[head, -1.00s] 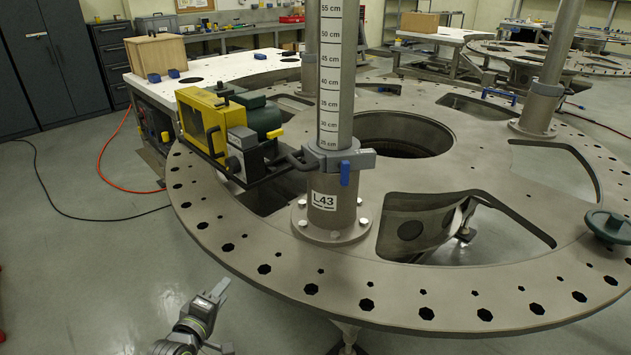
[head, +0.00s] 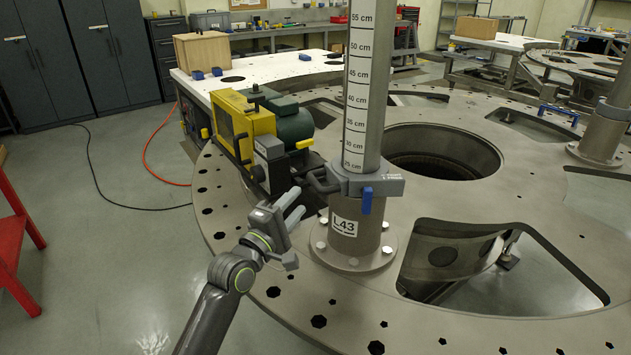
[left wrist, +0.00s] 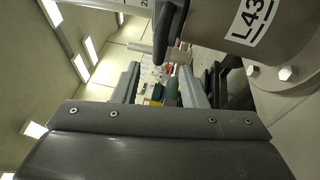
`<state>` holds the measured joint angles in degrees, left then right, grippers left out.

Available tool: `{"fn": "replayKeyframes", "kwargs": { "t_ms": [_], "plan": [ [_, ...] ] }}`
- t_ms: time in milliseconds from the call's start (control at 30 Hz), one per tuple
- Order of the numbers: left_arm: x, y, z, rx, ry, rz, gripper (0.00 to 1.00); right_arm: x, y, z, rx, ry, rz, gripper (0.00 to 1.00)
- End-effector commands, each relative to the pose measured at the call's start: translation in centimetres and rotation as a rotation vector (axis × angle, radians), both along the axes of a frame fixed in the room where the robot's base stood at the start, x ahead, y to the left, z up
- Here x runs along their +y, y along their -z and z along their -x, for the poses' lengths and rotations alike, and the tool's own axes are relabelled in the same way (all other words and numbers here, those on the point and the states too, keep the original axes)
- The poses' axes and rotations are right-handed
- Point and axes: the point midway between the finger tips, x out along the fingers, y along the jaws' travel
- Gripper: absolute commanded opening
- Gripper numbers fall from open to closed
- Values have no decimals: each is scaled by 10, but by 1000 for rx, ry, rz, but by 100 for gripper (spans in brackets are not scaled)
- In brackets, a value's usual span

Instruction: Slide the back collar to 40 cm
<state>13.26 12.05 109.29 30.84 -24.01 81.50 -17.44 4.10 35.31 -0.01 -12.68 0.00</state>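The nearest post (head: 362,80), labelled L43 with a centimetre scale, carries a grey collar (head: 345,183) near its foot. The collar's upper edge is close to the 25 cm mark. A blue lever (head: 366,200) hangs at its front and a dark handle (head: 318,182) sticks out left. Another post with a collar (head: 612,110) stands at the right edge; I cannot tell which is the back collar. My left gripper (head: 294,228) is open and empty, left of and below the handle, apart from it. Its spread fingers show in the left wrist view (left wrist: 160,84). My right gripper is not in view.
A yellow and green machine (head: 250,125) sits on the round plate (head: 450,195), left behind the post. The plate has large openings. A red frame (head: 15,240) stands at the left edge. Open floor (head: 120,240) lies left of the plate, crossed by hoses.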

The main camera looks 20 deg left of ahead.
Motion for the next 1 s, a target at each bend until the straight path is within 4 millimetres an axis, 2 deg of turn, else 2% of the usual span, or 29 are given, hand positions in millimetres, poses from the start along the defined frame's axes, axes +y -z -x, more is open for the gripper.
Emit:
{"fn": "replayKeyframes", "kwargs": {
  "t_ms": [33,200,433,633,933,1000],
  "plan": [
    [-3,-3,-11,-1,1,2,39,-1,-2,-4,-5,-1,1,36],
    [-11,-8,-42,-2,1,1,39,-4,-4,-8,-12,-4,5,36],
    [-19,-11,-72,0,0,0,39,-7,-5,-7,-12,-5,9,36],
    [-22,-13,-83,-1,0,-1,39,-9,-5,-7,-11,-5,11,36],
    [-22,-13,-84,0,-1,-1,39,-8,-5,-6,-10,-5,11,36],
    [-22,-13,-84,0,-1,-1,30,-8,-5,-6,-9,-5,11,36]
  ]
}}
